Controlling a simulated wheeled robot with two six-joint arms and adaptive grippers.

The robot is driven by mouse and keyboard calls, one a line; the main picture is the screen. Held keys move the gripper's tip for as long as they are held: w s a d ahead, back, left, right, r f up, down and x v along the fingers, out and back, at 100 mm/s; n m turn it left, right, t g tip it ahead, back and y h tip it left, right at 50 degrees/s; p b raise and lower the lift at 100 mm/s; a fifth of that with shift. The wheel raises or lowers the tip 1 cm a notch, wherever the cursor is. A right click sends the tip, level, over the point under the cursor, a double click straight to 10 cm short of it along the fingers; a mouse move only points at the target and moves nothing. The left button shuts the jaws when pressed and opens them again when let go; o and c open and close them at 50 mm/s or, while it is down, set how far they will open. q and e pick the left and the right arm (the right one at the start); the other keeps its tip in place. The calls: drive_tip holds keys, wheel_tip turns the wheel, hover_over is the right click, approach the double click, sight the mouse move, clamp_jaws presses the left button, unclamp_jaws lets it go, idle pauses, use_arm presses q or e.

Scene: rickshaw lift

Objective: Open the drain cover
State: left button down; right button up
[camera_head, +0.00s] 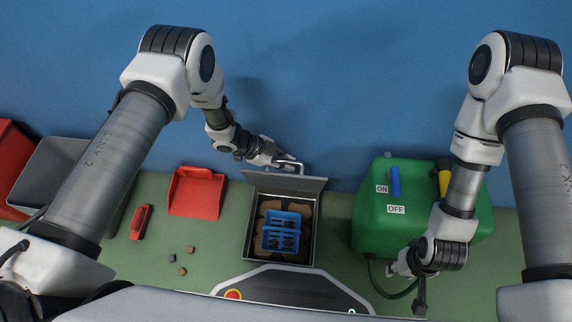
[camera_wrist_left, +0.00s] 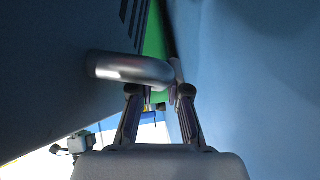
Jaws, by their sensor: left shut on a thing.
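The grey drain cover (camera_head: 284,182) stands raised at the back edge of the square drain (camera_head: 249,236). Its metal handle (camera_head: 291,165) is on the far side, and it shows large in the left wrist view (camera_wrist_left: 130,68). My left gripper (camera_head: 280,161) is shut on the handle, its fingers on either side of the bar's end in the left wrist view (camera_wrist_left: 161,92). Inside the drain sits a blue basket (camera_head: 282,231) with dark bits in it, over a brownish bottom. My right gripper (camera_head: 401,268) is away from the cover, low beside the green box; its fingers are too small to read.
A green box (camera_head: 370,222) with a blue lever (camera_head: 394,181) and ON/OFF labels stands right of the drain. A red dustpan (camera_head: 196,193), a red brush (camera_head: 140,222) and several small brown bits (camera_head: 182,271) lie left. A blue wall (camera_head: 330,80) rises behind.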

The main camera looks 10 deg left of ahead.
use_arm(q)
drive_tip(key=shift+w, duration=0.6)
use_arm(e)
drive_tip(key=shift+w, duration=0.3)
use_arm(q)
drive_tip(key=c, duration=1.1)
unclamp_jaws()
drive_tip(key=shift+c, duration=0.2)
drive_tip(key=shift+r, duration=0.1)
drive_tip(key=v, duration=1.2)
